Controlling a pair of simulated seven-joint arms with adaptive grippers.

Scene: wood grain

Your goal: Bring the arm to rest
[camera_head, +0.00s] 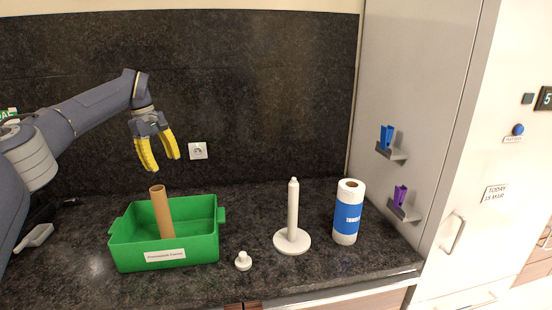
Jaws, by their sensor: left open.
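My left gripper (158,156) has yellow fingers and hangs in the air above the green bin, pointing down. Its fingers are apart with nothing between them. The green bin (130,256) stands on the dark counter at the left and has a white label on its front. A brown cardboard tube (161,212) stands in the bin, leaning slightly, below the gripper and apart from it. My left arm comes in from the left edge. My right gripper is not in view.
A white upright holder (293,215) stands bare mid-counter, with a small white knob (243,261) beside it. A paper roll with a blue wrapper (347,213) stands to the right. Blue (387,137) and purple (400,196) clips sit on wall shelves. A socket (198,151) is on the back wall.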

